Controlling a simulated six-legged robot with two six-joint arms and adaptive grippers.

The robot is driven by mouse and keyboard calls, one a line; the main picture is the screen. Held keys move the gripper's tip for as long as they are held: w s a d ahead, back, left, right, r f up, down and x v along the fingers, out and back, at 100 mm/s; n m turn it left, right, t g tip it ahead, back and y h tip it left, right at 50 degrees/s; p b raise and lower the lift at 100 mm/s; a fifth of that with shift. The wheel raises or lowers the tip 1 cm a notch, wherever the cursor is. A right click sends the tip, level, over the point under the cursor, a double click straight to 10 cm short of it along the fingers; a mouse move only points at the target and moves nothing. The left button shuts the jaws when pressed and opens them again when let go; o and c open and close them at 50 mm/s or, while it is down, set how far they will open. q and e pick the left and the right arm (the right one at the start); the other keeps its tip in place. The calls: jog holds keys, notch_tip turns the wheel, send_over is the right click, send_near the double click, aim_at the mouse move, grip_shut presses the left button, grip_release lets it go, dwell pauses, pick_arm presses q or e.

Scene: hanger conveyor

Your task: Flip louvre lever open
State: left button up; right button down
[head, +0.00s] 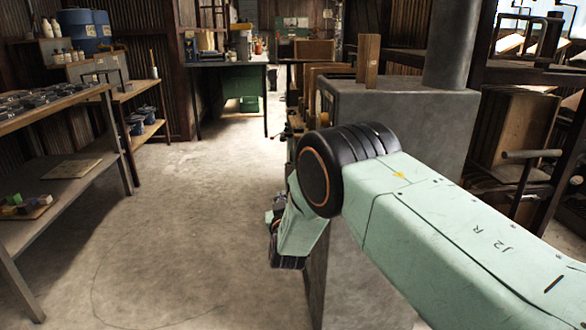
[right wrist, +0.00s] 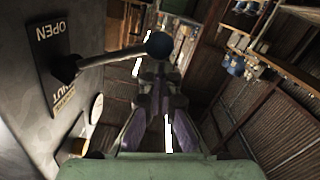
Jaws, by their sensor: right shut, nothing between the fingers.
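In the right wrist view, a lever (right wrist: 110,58) with a pale shaft and dark ball knob (right wrist: 159,45) sticks out from a dark pivot on a plate (right wrist: 48,40). The plate reads OPEN, upside down, with a partly hidden second label below. My right gripper (right wrist: 160,76) is shut and empty. Its fingers point toward the knob, which shows just past the tips; I cannot tell whether they touch. In the head view, my right arm reaches in front of the grey cabinet (head: 405,105) and its fingertips cannot be made out. My left gripper is out of view.
A round pale part (right wrist: 97,108) sits on the panel below the plate. In the head view, a shelf bench (head: 50,112) stands at the left and a dark-legged table (head: 225,62) behind. The concrete floor between is clear. Racks with hangers stand at the right.

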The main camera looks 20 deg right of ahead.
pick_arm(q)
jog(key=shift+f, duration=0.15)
pick_arm(e)
jog(key=shift+d+f, duration=0.1)
jog(key=shift+f, duration=0.35)
jog(key=shift+r, duration=0.1)
